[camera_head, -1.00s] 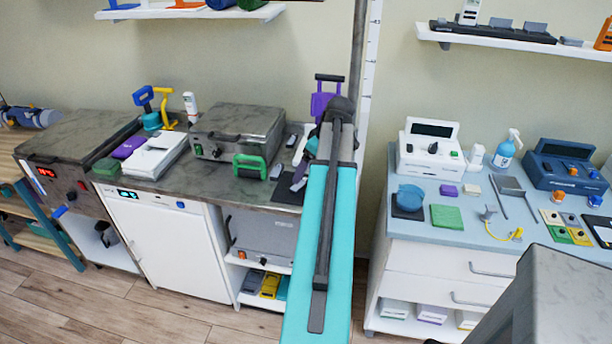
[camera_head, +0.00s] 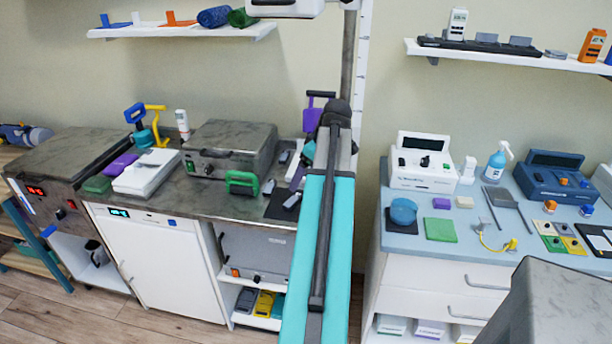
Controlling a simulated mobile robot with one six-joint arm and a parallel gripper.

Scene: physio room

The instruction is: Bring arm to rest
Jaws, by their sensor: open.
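My gripper does not show in the body camera view, so its jaws and anything near them are out of sight. A long teal and grey shape with a dark bar along it (camera_head: 318,230) rises from the bottom centre to a dark rounded end. I cannot tell whether it is part of me. It hides the right end of the left counter.
A pale blue counter (camera_head: 470,215) holds devices and a spray bottle (camera_head: 497,160). A grey block (camera_head: 565,300) fills the lower right. Bare floor (camera_head: 120,320) shows lower left.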

